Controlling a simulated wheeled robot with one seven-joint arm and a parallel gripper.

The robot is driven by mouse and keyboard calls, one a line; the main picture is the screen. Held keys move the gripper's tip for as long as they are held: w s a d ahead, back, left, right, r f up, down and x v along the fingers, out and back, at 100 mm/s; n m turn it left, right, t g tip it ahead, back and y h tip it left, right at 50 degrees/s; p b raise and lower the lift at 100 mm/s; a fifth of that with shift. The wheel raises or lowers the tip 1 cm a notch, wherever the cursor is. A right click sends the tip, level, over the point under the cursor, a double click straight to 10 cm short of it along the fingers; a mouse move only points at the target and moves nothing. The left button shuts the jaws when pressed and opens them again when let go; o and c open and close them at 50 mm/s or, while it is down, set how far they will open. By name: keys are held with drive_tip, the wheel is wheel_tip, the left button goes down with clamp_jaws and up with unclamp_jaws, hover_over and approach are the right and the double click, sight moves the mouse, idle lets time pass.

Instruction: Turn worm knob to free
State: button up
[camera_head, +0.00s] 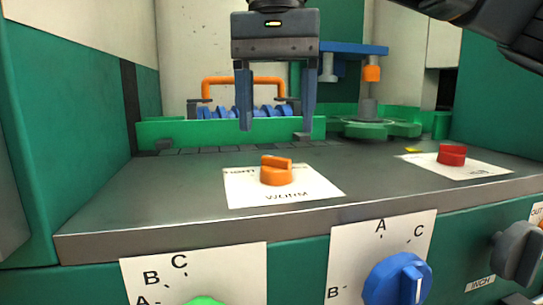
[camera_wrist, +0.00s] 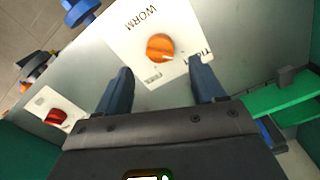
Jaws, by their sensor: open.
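The worm knob (camera_head: 276,171) is a round orange knob with a raised grip bar, on a white plate (camera_head: 316,190) lettered "WORM" on the grey top. In the head view the plate's "TIGHT" lettering is at its far left corner. In the wrist view the knob (camera_wrist: 160,47) lies beyond and between my fingertips, with "FREE" and partly cut "TIGHT" lettering on the near side of its plate. My gripper (camera_head: 277,122) points down, open and empty, above and behind the knob, not touching it.
A red knob (camera_head: 452,154) on its own plate is at the right. A green rail with a blue worm screw (camera_head: 240,112) and orange handle stands behind my gripper. A green star wheel (camera_head: 375,128) is at the back right. Blue (camera_head: 398,278) and green dials are on the front panel.

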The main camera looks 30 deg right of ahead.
sight(276, 158)
wheel_tip(276, 158, down, 6)
drive_tip(key=shift+r+b, duration=0.1)
drive_tip(key=shift+b, duration=0.45)
drive_tip(key=c, duration=1)
